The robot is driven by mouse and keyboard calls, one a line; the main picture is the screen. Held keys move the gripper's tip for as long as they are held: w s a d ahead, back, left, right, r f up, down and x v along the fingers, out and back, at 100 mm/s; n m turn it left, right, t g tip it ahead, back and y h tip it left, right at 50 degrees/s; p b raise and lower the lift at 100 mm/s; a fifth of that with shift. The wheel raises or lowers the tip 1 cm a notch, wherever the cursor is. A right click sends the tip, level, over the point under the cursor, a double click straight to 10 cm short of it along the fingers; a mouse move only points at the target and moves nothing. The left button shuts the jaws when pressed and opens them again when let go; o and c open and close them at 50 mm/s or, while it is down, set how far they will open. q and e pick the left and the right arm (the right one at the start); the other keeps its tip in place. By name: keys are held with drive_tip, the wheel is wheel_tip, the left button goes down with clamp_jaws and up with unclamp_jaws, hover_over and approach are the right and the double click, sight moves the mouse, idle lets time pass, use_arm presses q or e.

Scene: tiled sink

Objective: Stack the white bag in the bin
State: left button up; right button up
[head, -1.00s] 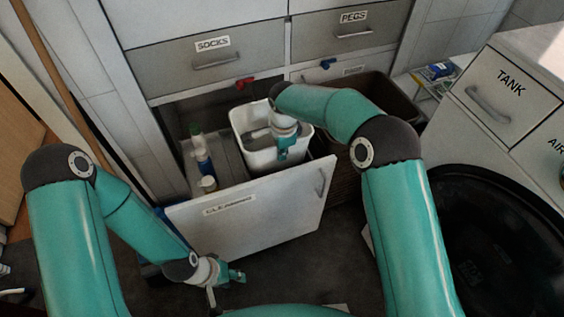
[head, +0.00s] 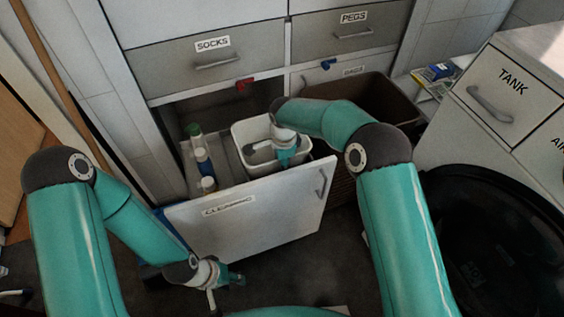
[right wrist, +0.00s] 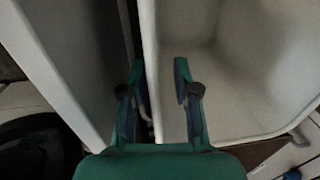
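A white open-topped bin (head: 240,132) stands in the pulled-out drawer marked CLEANING (head: 245,220). No white bag can be made out in either view. My right gripper (head: 287,157) is at the bin's right side, reaching down at its rim. In the right wrist view the right gripper (right wrist: 159,68) has its fingers apart, one on each side of the wall of the white bin (right wrist: 225,70), with space around the wall. My left gripper (head: 238,279) is low in front of the drawer, empty; its fingers are too small to judge.
A brown hamper (head: 395,98) stands open to the right of the drawer. Bottles (head: 201,158) stand left of the white bin. The drawer front rises before the bin. A black round opening (head: 490,240) is at the right.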

drive_tip(key=shift+r, duration=0.2)
wheel_tip(320, 180, up, 12)
drive_tip(key=s+p, duration=0.1)
drive_tip(key=shift+d+f+p, duration=0.15)
drive_tip(key=shift+d+p, duration=0.05)
drive_tip(key=shift+p, duration=0.2)
drive_tip(key=shift+s, duration=0.1)
idle(0.3)
